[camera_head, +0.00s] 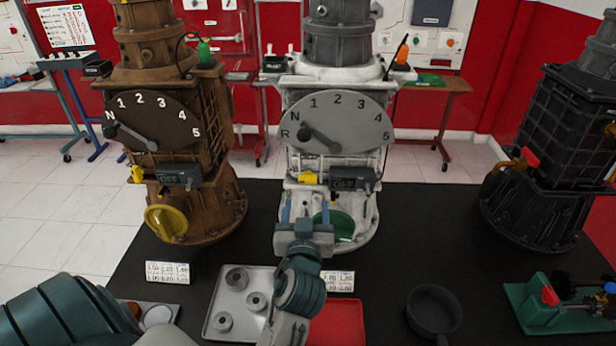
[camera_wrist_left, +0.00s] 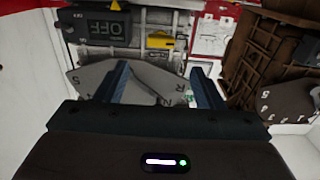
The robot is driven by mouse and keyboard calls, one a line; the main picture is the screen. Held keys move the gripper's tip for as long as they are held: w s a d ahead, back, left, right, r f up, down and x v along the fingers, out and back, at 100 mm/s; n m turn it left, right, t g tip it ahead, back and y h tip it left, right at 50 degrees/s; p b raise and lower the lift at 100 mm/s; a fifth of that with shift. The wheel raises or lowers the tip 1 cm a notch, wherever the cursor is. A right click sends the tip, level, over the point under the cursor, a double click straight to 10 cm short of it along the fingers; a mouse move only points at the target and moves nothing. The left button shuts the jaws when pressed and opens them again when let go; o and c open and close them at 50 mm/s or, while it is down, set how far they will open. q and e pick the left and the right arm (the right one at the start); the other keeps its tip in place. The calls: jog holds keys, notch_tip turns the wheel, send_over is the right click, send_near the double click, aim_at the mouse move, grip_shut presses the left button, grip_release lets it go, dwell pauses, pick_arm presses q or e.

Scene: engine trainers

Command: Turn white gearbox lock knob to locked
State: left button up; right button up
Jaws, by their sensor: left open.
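The white gearbox (camera_head: 335,120) stands upright at the centre of the table. Its round grey dial is marked R, N and 1 to 5, with a dark pointer knob (camera_head: 318,138) at the dial's left. Below the dial are a small yellow part (camera_head: 307,177) and a dark box (camera_head: 350,179); I cannot tell which is the lock knob. The left wrist view shows the dark box (camera_wrist_left: 102,27) reading OFF, and the yellow part (camera_wrist_left: 160,41). My left gripper (camera_head: 305,204) is open and empty, low before the gearbox, fingers apart and pointing at it. My right gripper is not seen.
A brown gearbox (camera_head: 178,110) stands left and a black one (camera_head: 545,150) right. A metal tray (camera_head: 213,323) with rings, a red tray (camera_head: 345,322) and a black pan (camera_head: 434,308) lie in front.

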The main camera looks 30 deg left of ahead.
aim_at(308, 181)
pick_arm(q)
jog(key=p+x, duration=0.2)
jog(key=x, duration=0.6)
jog(key=shift+w+a+p, duration=0.2)
jog(key=shift+p, duration=0.2)
jog(key=shift+w+a, duration=0.15)
jog(key=shift+w, duration=0.1)
jog(key=shift+w+a, duration=0.1)
jog(key=shift+w, duration=0.05)
jog(key=shift+w+a+f, duration=0.1)
jog(key=shift+c, duration=0.6)
jog(key=c, duration=0.9)
jog(key=shift+o, duration=0.2)
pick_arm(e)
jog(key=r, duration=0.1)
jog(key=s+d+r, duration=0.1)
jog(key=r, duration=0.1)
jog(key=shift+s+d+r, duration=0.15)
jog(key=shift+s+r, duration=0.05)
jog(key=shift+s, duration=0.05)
